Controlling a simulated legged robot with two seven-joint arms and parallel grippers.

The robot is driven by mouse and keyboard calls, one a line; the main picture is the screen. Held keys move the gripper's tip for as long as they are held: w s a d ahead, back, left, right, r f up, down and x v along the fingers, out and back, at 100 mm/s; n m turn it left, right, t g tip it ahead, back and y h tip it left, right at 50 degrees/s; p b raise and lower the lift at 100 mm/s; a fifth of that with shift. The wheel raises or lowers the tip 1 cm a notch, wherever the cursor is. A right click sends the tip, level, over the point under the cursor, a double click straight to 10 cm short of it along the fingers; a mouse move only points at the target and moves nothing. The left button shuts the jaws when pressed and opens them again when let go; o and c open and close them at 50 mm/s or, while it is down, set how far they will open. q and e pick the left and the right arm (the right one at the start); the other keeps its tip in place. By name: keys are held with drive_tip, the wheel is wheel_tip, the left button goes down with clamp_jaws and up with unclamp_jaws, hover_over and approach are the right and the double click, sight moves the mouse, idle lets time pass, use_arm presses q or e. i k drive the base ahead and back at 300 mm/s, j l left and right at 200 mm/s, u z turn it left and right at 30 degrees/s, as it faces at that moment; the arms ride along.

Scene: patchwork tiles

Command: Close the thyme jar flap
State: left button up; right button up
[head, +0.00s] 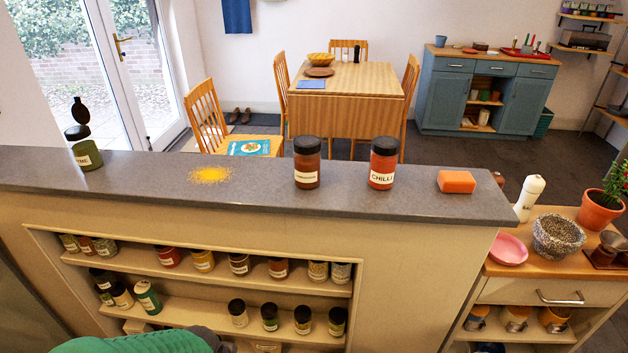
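The thyme jar (87,155) is a green jar at the left end of the grey counter top in the head view. Its white label is partly turned away, and only its last letters show. Its black flap (80,111) stands raised above the black collar, so the jar is open. The jar looks upright. Neither of my grippers can be made out in this view, and nothing touches the jar.
Yellow powder (210,175) lies right of the thyme jar. Beyond it stand a brown spice jar (307,165), a red chilli jar (382,165) and an orange sponge (457,182). Shelves of jars (215,285) lie below. Counter beside the thyme jar is clear.

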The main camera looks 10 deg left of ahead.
sight(80, 114)
drive_tip(key=u, duration=1.4)
